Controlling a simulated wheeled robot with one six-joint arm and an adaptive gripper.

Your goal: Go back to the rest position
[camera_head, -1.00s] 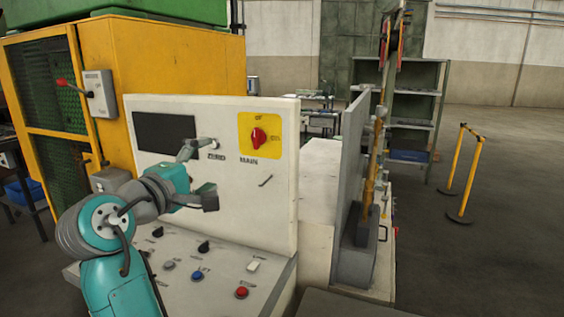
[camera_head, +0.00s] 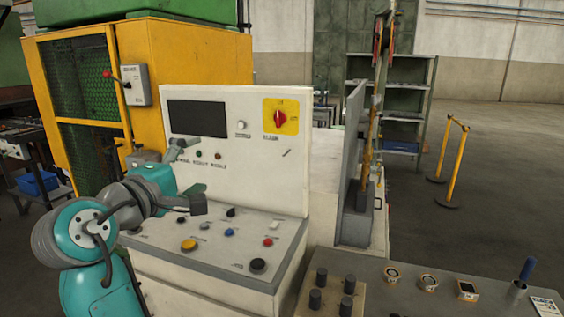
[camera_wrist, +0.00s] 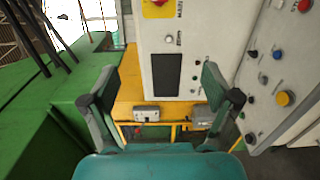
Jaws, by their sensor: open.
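My gripper (camera_head: 192,173) is in front of the upright face of the control console (camera_head: 215,105), over its sloped button desk. In the wrist view my gripper (camera_wrist: 155,85) shows two dark fingers spread wide apart with nothing between them. The console's screen (camera_head: 197,118) and the red main switch on a yellow plate (camera_head: 281,117) are to the right of and above the gripper in the head view. No object is held.
A yellow cabinet (camera_head: 190,65) with a red-handled switch box stands behind. A workbench (camera_head: 420,300) with dark pegs and gauges is at the front right. Shelves (camera_head: 405,85) and a yellow barrier (camera_head: 453,160) stand farther back. Floor at right is open.

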